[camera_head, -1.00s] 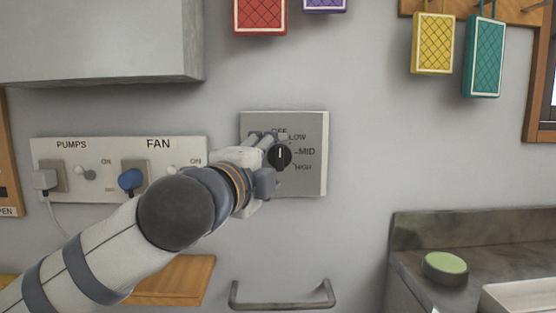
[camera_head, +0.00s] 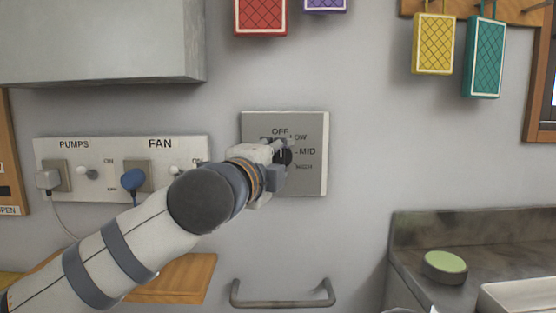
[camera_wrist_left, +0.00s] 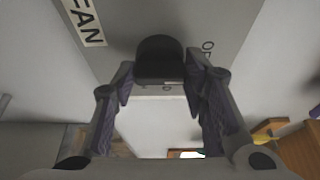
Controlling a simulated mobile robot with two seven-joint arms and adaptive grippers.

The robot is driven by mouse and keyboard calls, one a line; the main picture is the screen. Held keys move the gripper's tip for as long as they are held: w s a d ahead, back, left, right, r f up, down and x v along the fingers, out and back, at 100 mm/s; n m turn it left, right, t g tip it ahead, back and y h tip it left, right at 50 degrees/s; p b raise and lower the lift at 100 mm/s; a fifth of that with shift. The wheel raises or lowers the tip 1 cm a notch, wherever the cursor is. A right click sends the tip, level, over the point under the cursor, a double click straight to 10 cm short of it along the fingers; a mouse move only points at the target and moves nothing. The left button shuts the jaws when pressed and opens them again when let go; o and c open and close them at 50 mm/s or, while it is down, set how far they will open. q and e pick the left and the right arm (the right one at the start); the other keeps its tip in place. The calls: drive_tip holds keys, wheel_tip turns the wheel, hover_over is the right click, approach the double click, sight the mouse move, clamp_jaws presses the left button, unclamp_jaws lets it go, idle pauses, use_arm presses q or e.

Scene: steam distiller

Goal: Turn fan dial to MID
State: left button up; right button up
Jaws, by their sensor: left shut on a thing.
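The fan dial (camera_head: 287,157) is a round black knob on a grey wall panel (camera_head: 314,180) marked OFF, LOW, MID and HIGH. The MID label is to the right of the knob. My left gripper (camera_head: 277,158) reaches in from the left and is shut on the dial, hiding much of it. In the left wrist view the dark dial (camera_wrist_left: 159,57) sits between the two fingertips of the left gripper (camera_wrist_left: 160,80), one on each side. I cannot tell where the dial's pointer is.
A white switch panel (camera_head: 100,142) labelled PUMPS and FAN, with plugs, is left of the dial panel. A metal handle (camera_head: 283,303) is below. Coloured blocks (camera_head: 433,43) hang above right. A counter (camera_head: 405,270) with a green-topped round object (camera_head: 445,266) stands at the right.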

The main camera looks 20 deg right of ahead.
use_arm(q)
drive_tip(key=shift+r+m+y+p, duration=0.3)
drive_tip(key=shift+r+m+p, duration=0.05)
drive_tip(key=shift+m, duration=0.05)
drive_tip(key=m+p, duration=0.1)
drive_tip(key=m+y+p, duration=0.1)
drive_tip(key=m, duration=0.1)
drive_tip(key=m+g+p, duration=0.1)
drive_tip(key=m+p, duration=0.1)
drive_tip(key=shift+s+r+y, duration=0.1)
drive_tip(key=shift+r+y, duration=0.25)
drive_tip(key=shift+y, duration=0.05)
drive_tip(key=shift+d+f+m+y, duration=0.1)
drive_tip(key=shift+m+y, duration=0.3)
drive_tip(key=shift+m, duration=0.2)
drive_tip(key=shift+f+m+y+p, duration=0.1)
drive_tip(key=shift+m+y+p, duration=0.35)
drive_tip(key=shift+m, duration=0.25)
drive_tip(key=shift+d+f+m+y, duration=0.1)
drive_tip(key=shift+f+m+y, duration=0.05)
drive_tip(key=shift+m+y, duration=1.35)
use_arm(e)
drive_tip(key=w+r+t, duration=0.2)
drive_tip(key=w+r, duration=0.5)
drive_tip(key=shift+t, duration=0.4)
use_arm(q)
drive_tip(key=shift+m, duration=0.3)
drive_tip(key=o, duration=1.2)
drive_tip(key=shift+c, duration=0.2)
